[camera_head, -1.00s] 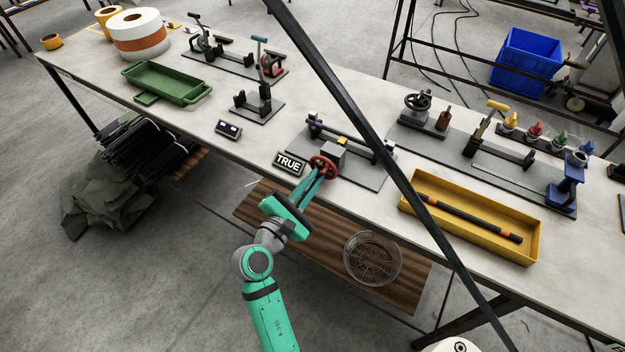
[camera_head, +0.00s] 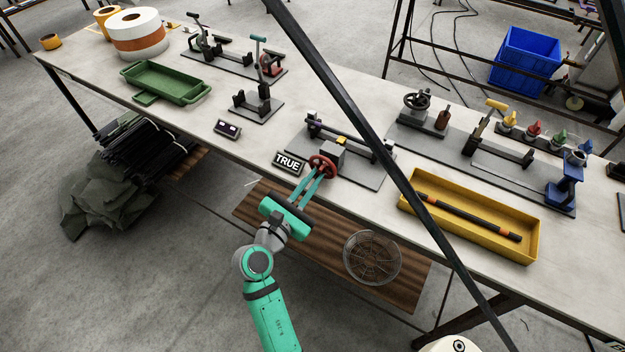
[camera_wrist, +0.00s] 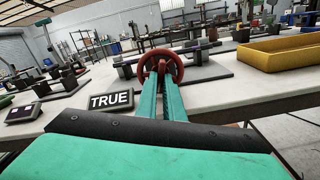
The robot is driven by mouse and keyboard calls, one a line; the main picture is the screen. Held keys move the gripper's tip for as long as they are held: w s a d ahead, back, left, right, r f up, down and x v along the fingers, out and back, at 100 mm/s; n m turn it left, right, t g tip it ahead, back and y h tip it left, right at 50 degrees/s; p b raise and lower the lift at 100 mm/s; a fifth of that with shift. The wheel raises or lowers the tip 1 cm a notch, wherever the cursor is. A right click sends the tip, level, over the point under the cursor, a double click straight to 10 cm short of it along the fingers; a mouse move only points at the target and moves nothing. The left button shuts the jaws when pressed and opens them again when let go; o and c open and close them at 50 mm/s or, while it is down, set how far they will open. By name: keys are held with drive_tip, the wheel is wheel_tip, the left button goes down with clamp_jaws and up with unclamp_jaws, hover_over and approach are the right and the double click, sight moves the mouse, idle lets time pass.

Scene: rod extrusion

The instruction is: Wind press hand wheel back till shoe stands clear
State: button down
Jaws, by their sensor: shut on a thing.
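The red press hand wheel (camera_head: 322,166) stands upright at the front of the press on its grey baseplate (camera_head: 362,174). The wheel also shows in the wrist view (camera_wrist: 160,68). My gripper (camera_head: 318,174) reaches in from the table's front edge with its green fingers shut on the wheel's lower part. In the wrist view the fingers (camera_wrist: 162,82) meet the wheel around its hub and lower rim.
A black "TRUE" sign (camera_head: 287,162) stands close left of the wheel. A yellow tray (camera_head: 419,205) with a dark rod lies to the right. A slanting dark bar (camera_head: 372,150) crosses the head view. Bare tabletop lies around the small black two-button box (camera_head: 227,129).

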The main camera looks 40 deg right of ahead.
drive_tip(key=c, duration=1.9)
unclamp_jaws()
drive_tip(key=shift+w+d, duration=0.1)
drive_tip(key=shift+o, duration=0.2)
drive_tip(key=shift+s+a, duration=0.3)
drive_tip(key=shift+a, duration=0.2)
drive_tip(key=v, duration=1)
drive_tip(key=shift+w+a, duration=0.2)
drive_tip(key=shift+w, duration=0.05)
